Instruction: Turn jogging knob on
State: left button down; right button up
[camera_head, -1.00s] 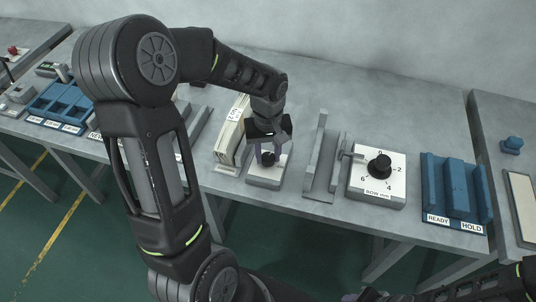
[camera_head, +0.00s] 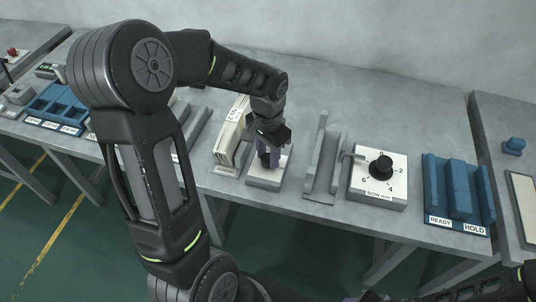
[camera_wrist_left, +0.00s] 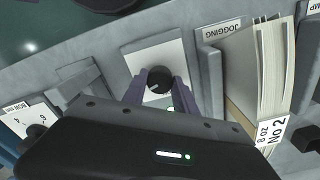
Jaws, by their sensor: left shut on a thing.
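The jogging knob (camera_wrist_left: 159,80) is a round black knob on a small white-topped box (camera_wrist_left: 137,56), seen in the left wrist view. In the head view the box (camera_head: 258,181) stands on the bench, and the knob is mostly hidden by my gripper. My left gripper (camera_head: 269,158) points down over the box and is shut on the knob. In the wrist view its purple fingers (camera_wrist_left: 158,88) lie on both sides of the knob. A purple bit of my right gripper (camera_head: 371,296) shows at the bottom edge; its jaws cannot be made out.
A paper stack in a holder (camera_head: 231,137) stands close left of the box; a JOGGING label (camera_wrist_left: 222,31) is beside it. A grey bracket (camera_head: 321,165) and a BOW mm dial (camera_head: 381,165) stand to the right. A blue READY/HOLD rack (camera_head: 456,196) is further right.

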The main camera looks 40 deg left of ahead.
aim_at(268, 157)
pick_arm(q)
jog(key=shift+m, duration=1.6)
jog(key=c, duration=1)
grip_release()
jog(key=shift+o, duration=0.2)
notch_tip(268, 157, up, 8)
jog(key=shift+f, duration=0.1)
